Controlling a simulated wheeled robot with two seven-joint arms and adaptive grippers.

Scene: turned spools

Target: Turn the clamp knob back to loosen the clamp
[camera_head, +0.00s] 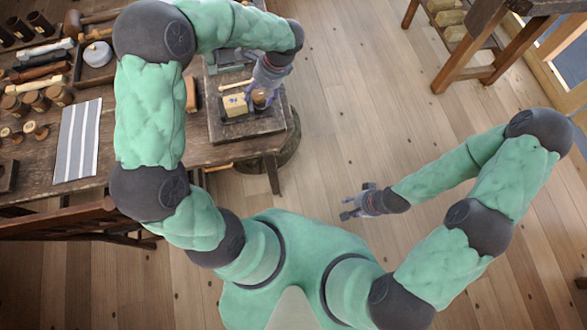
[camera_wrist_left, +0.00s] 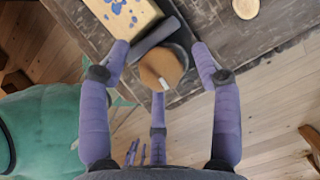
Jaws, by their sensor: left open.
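The clamp knob (camera_wrist_left: 160,70) is a round brown-orange disc with a dark rim and a small white mark on its face, seen in the left wrist view. It lies between the spread fingers of my left gripper (camera_wrist_left: 161,58), with visible gaps on both sides. In the head view my left gripper (camera_head: 263,97) reaches down over the knob and largely hides it. A pale wooden block (camera_wrist_left: 122,14) with blue patterns lies beside a dark grey bar (camera_wrist_left: 156,36) next to the knob. My right gripper (camera_head: 354,205) is empty above the floor, its fingers apart.
The bench (camera_head: 210,150) holds a striped cloth (camera_head: 78,140), several turned wooden pieces and tools on the left. A pale stick (camera_head: 236,84) lies behind the block. A round pale disc (camera_wrist_left: 245,8) lies on the bench. A wooden stand (camera_head: 470,70) is at right; open floor lies between.

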